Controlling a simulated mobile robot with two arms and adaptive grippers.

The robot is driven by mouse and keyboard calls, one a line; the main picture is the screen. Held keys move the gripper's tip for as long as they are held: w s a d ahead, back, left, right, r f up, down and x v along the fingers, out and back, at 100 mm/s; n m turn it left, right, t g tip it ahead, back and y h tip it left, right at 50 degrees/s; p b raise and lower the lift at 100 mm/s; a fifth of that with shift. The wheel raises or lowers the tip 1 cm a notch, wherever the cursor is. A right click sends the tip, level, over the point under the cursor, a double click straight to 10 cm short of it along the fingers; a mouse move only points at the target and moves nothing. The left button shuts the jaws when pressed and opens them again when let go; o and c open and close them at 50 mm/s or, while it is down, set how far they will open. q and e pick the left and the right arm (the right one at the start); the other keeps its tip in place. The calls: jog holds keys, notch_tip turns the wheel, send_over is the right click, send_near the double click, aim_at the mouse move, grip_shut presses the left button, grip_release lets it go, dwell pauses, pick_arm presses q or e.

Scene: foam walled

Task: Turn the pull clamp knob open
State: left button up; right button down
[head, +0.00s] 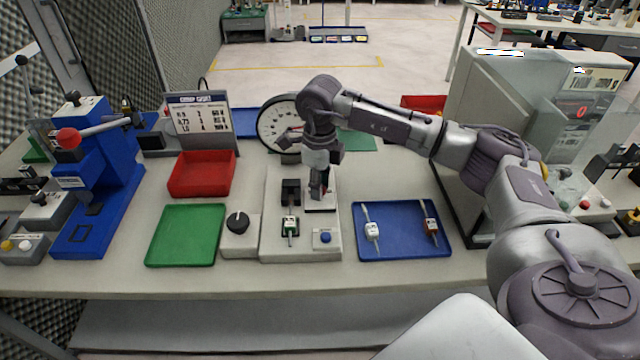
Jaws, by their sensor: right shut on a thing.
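My right gripper (319,188) points down over the pale tester fixture (272,246) at the middle of the bench. It is shut on what looks like the pull clamp knob, at the fixture's back right. The fingers hide nearly all of the knob, so its turn angle cannot be told. A dark plate (326,209) with a pale edge lies below the fingers. My left gripper is not in view.
A black dial knob (237,221) on a pale box, a green tray (186,235) and a red bin (202,174) are to the left. A blue tray (400,246) with two cabled parts is right. A round gauge (277,126) stands behind.

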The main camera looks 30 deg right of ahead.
jog(key=c, duration=0.9)
grip_release()
jog(key=shift+o, duration=0.2)
jog(key=shift+r, duration=0.15)
notch_tip(320, 180, up, 12)
